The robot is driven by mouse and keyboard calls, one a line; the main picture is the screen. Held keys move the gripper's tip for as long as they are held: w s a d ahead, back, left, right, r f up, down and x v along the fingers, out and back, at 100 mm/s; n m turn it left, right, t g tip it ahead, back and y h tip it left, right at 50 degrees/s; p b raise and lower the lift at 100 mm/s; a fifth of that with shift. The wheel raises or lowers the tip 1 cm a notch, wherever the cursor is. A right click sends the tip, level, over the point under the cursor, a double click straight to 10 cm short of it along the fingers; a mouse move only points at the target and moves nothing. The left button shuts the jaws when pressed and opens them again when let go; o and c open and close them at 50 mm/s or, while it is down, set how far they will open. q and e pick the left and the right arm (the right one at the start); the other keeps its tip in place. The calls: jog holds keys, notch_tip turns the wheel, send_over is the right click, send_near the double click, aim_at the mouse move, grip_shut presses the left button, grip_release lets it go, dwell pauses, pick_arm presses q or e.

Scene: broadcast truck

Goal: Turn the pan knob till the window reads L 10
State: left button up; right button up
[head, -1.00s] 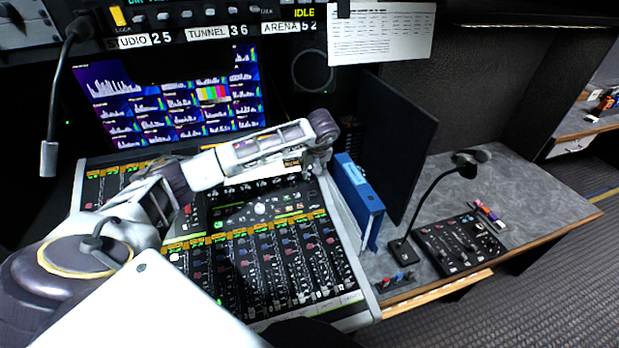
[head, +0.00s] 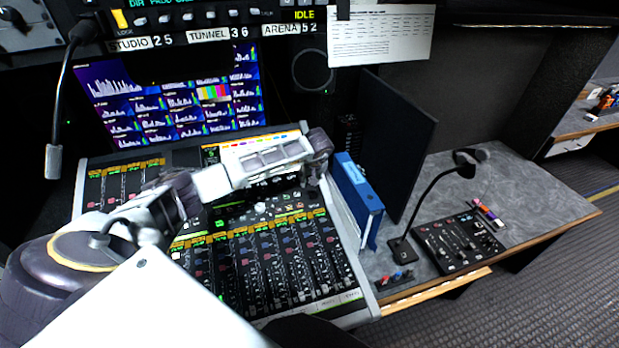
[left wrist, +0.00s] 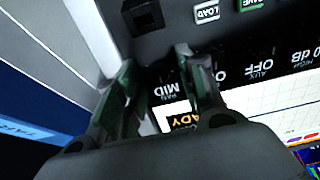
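In the left wrist view a small window labelled PAN (left wrist: 172,90) reads MID, seen upside down. My left gripper (left wrist: 157,60) is over the console panel there, its fingertips apart on either side of a dark gap beside this window. A dark squared knob (left wrist: 143,15) shows just beyond the fingertips; I cannot tell whether it is the pan knob. In the head view my left gripper (head: 313,176) points down at the upper right corner of the mixing console (head: 345,308). The pan knob cannot be made out there. My right gripper is not in view.
A blue binder (head: 358,200) stands close to the right of the gripper, beside a dark upright panel (head: 398,140). A gooseneck microphone (head: 53,160) hangs at the left.

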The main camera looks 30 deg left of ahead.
pick_arm(q)
jog(key=shift+c, duration=0.4)
grip_shut()
jog(key=shift+n+b, duration=0.35)
jog(key=shift+n, duration=0.05)
